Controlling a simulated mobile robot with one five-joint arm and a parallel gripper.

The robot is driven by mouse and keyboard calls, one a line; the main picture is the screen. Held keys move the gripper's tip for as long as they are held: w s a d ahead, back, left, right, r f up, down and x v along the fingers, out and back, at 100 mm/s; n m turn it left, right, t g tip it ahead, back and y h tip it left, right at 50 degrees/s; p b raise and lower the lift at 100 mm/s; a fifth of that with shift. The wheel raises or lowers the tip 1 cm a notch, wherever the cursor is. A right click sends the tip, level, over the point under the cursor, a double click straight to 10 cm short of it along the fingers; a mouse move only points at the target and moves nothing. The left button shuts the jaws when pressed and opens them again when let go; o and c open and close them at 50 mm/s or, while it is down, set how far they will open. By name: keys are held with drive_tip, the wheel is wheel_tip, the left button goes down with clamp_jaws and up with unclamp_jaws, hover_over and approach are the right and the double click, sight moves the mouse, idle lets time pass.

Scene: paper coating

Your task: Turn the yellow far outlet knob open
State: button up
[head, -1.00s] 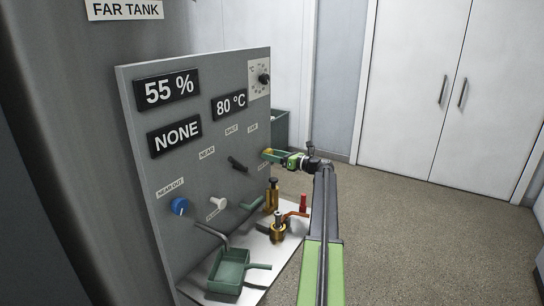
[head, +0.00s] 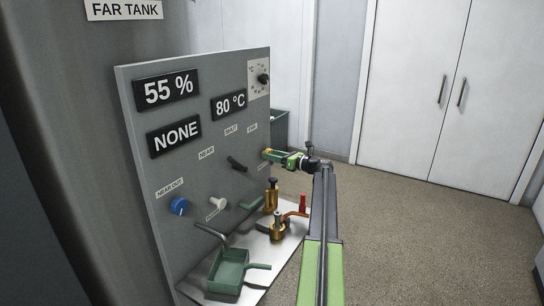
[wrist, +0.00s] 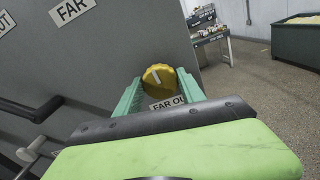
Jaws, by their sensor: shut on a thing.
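The yellow far outlet knob (wrist: 159,78) is in the wrist view, on the grey panel (wrist: 110,60) above a label reading "FAR OU", the rest of it covered. The knob's white mark points up and to the left. My gripper (wrist: 157,92) has one green finger on each side of the knob and is shut on it. In the head view my gripper (head: 271,154) reaches the panel's right edge, and only a little yellow of the knob (head: 266,151) shows between the fingers.
The panel also carries a blue knob (head: 179,206), a white knob (head: 218,203), a black lever (head: 236,164) and a dial (head: 263,78). Below my gripper are a brass fitting (head: 271,195), a red-handled part (head: 303,203) and a green tray (head: 228,272). Open floor lies to the right.

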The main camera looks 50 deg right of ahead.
drive_tip(key=shift+n, duration=0.3)
drive_tip(key=shift+a+f+n, duration=0.1)
drive_tip(key=shift+n, duration=7.15)
drive_tip(key=shift+f+n, duration=0.1)
drive_tip(key=shift+n, duration=7.15)
drive_tip(key=o, duration=1.4)
drive_tip(key=shift+c, duration=0.2)
